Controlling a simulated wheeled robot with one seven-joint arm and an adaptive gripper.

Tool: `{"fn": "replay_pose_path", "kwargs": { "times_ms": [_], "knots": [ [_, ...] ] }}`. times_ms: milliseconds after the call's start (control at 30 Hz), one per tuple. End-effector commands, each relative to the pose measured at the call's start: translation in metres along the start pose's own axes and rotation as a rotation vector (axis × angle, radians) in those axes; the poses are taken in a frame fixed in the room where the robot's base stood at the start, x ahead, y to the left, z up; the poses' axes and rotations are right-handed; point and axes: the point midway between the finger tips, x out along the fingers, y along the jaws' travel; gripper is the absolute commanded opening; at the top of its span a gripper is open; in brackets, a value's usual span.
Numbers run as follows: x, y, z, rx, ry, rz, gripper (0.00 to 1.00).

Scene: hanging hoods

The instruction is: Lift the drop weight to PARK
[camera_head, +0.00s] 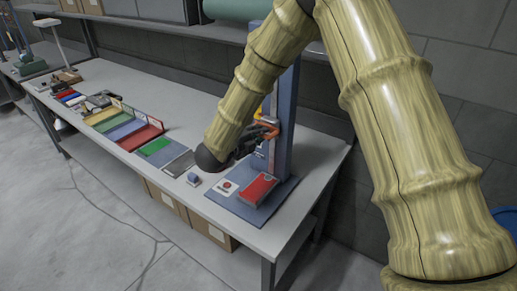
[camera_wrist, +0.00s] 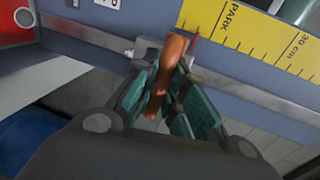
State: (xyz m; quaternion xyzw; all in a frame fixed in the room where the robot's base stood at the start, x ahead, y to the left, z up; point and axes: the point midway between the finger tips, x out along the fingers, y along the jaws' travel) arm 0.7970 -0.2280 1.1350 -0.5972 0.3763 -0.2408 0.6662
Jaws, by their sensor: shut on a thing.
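The drop tester's blue column (camera_head: 289,105) rises from a blue base plate (camera_head: 233,203) at the right end of the bench. My gripper (camera_head: 258,137) is beside the column, and its fingers close on an orange bar handle (camera_head: 268,128). In the wrist view, the teal finger pads (camera_wrist: 165,95) sit on both sides of this handle (camera_wrist: 168,65). The drop weight's body is mostly hidden behind my gripper. A yellow scale (camera_wrist: 255,35) reads PARK and 30 cm. A small red pointer (camera_wrist: 194,32) shows beside the scale, near the word PARK.
A red block (camera_head: 258,188) lies on the base plate. A small blue block (camera_head: 193,179), a grey plate (camera_head: 178,163) and several coloured panels (camera_head: 125,128) lie further left on the bench (camera_head: 225,240). A shelf (camera_head: 160,23) runs above, behind the arm.

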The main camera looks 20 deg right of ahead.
Motion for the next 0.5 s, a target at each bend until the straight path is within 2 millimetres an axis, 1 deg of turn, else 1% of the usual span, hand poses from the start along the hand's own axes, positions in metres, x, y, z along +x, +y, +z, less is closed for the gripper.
{"fn": "replay_pose_path", "kwargs": {
  "times_ms": [33, 200, 300, 500],
  "knots": [
    [-0.002, -0.009, 0.001, 0.004, -0.001, -0.003, 0.00],
    [-0.005, -0.024, 0.001, 0.003, -0.001, -0.003, 0.00],
    [-0.006, -0.029, 0.001, 0.002, -0.001, -0.003, 0.00],
    [-0.006, -0.030, 0.001, 0.001, -0.001, -0.003, 0.00]
  ]
}}
